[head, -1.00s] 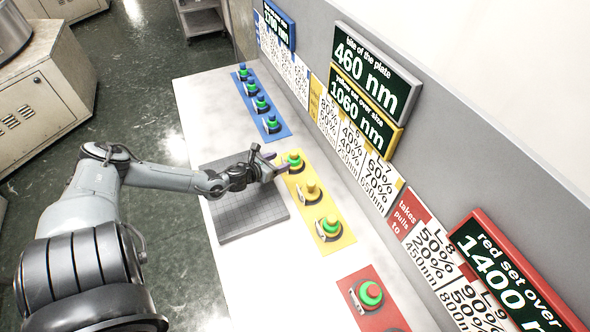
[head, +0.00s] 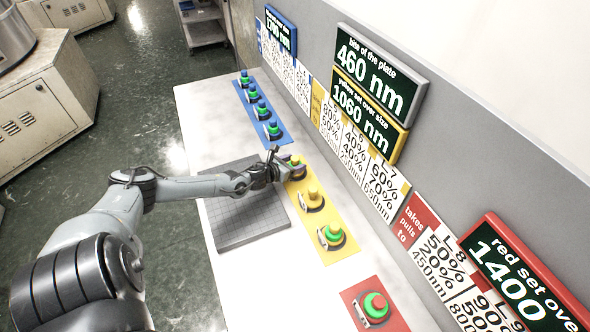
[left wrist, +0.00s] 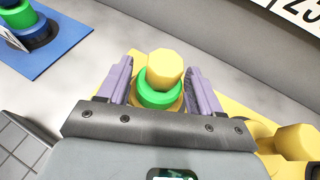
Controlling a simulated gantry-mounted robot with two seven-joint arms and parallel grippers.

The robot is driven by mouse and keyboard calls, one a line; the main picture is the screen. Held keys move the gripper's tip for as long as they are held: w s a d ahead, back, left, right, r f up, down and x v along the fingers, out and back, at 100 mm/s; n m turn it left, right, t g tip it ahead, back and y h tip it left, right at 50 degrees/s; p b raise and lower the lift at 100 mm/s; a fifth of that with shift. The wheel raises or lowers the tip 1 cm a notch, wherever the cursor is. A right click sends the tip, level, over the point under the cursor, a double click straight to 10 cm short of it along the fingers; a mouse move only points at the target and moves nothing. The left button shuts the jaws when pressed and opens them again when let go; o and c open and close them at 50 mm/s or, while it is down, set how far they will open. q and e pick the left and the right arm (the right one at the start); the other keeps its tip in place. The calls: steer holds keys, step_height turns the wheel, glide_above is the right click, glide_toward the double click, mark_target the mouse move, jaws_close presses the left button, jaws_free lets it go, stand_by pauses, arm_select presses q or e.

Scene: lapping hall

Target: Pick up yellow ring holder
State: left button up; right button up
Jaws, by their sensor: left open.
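Three holders stand in a row on a yellow mat (head: 340,252). The far one (head: 297,163) is partly hidden by my left gripper (head: 284,167). The middle holder (head: 313,196) has a yellow knob and no green ring that I can see. The near holder (head: 332,233) has a yellow knob and a green ring. In the left wrist view, my left gripper (left wrist: 158,82) is open, its purple fingers on either side of the far holder's yellow knob (left wrist: 164,70) and green ring (left wrist: 158,98). I cannot tell whether the fingers touch it. My right gripper is not in view.
A grey gridded plate (head: 246,222) lies left of the yellow mat. A blue mat (head: 277,139) with several holders is farther back; a red mat (head: 403,325) with a green-ringed holder (head: 375,304) is nearer. A wall with sign boards (head: 370,115) rises along the right.

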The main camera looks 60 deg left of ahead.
arm_select(q)
steer(key=shift+b+x, duration=0.3)
steer(key=shift+x, duration=1.3)
steer(key=shift+r, duration=0.1)
jaws_close()
